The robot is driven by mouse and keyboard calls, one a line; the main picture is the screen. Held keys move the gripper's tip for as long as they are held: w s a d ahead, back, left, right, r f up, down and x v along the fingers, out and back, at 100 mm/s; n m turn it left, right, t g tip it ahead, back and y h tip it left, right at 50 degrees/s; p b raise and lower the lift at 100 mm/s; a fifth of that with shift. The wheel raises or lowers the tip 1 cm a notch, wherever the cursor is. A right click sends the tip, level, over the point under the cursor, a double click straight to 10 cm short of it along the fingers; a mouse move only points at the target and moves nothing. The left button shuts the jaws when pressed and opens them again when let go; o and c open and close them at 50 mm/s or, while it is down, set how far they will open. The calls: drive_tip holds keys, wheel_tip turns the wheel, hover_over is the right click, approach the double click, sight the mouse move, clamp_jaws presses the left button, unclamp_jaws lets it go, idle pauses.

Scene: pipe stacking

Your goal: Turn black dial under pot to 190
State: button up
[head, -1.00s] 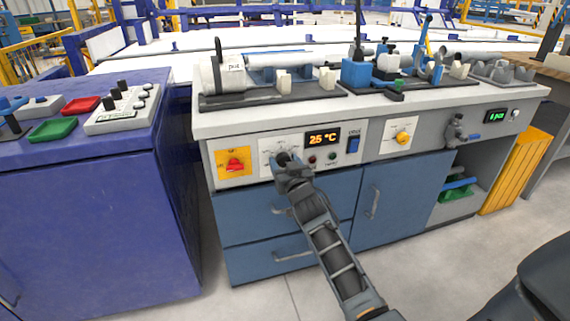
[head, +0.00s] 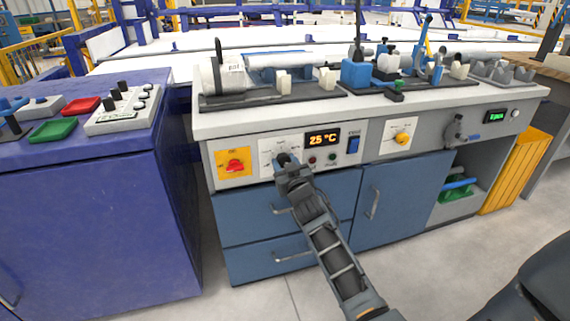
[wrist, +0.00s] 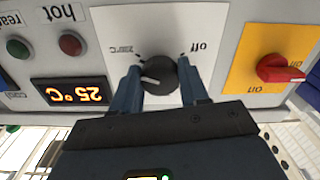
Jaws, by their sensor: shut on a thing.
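The black dial (wrist: 158,76) sits on a white plate marked "off" and "200°C" in the wrist view, which shows the panel upside down. My gripper (wrist: 160,84) has a blue finger on each side of the dial and is shut on it. The display (head: 322,139) reads 25 °C. The pot (head: 222,73) stands on the bench top above the panel.
A red switch on a yellow plate (head: 235,166) is left of the dial. A blue switch (head: 353,144) and small indicator lamps are to its right. A drawer handle (head: 291,256) juts out below. A yellow knob (head: 402,138) is farther right.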

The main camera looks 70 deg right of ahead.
drive_tip(key=shift+n+p, duration=0.75)
drive_tip(key=shift+n, duration=4.25)
drive_tip(key=o, duration=1)
drive_tip(key=shift+o, duration=0.2)
drive_tip(key=shift+s, duration=0.1)
drive_tip(key=b+v, duration=0.1)
drive_tip(key=v, duration=0.6)
drive_tip(key=shift+s+a+b, duration=0.25)
drive_tip(key=shift+b, duration=0.15)
